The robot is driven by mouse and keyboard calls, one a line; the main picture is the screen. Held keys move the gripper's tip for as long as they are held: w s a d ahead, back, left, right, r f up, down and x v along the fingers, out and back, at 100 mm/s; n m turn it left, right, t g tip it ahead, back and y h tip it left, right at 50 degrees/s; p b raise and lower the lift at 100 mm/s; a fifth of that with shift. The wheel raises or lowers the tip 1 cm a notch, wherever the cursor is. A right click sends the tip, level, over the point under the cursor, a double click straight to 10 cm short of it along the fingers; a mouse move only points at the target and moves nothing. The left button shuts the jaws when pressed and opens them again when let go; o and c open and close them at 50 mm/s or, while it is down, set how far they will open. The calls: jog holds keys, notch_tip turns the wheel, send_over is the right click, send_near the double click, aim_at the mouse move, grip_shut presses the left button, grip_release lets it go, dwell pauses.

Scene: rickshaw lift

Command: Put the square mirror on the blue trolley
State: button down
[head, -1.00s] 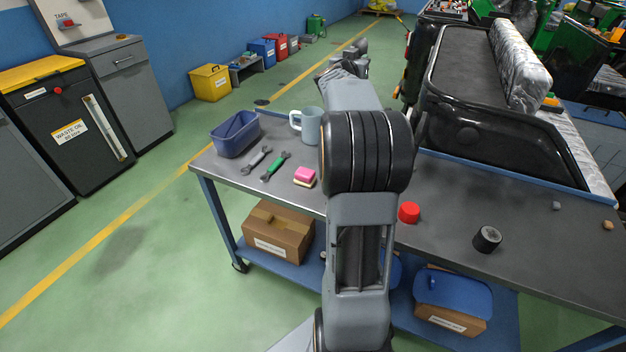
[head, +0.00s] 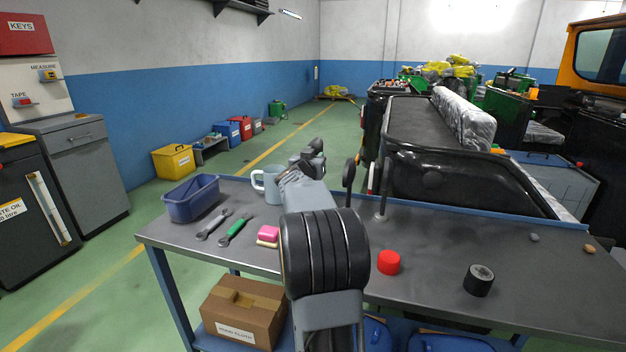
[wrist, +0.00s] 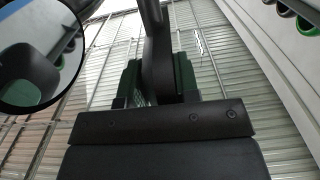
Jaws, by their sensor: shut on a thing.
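The blue trolley (head: 450,310) stands in front of me with a dark grey top. My gripper (head: 315,150) is above its far edge in the head view, largely hidden behind my arm. In the wrist view, my gripper (wrist: 155,85) is shut on a dark upright stem (wrist: 157,45), whose upper end leaves the picture. I cannot tell the shape of what it carries. A round mirror (wrist: 35,55) shows at the upper left of the wrist view, beside the stem. A dark oval piece on a stem (head: 349,172) stands right of my gripper in the head view.
On the trolley are a blue bin (head: 190,200), a mug (head: 268,185), two wrenches, a pink-topped block (head: 268,233), a red cylinder (head: 388,262) and a black roll (head: 478,280). A thin post (head: 382,195) rises near the far edge. A black rickshaw (head: 450,175) stands behind.

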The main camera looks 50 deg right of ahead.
notch_tip(320, 180, down, 4)
jog(key=shift+f+b, duration=0.15)
jog(key=shift+b, duration=0.85)
jog(key=shift+f, duration=0.1)
jog(key=c, duration=1.3)
grip_release()
jog(key=shift+f, duration=0.15)
jog(key=o, duration=0.5)
jog(key=shift+c, duration=0.2)
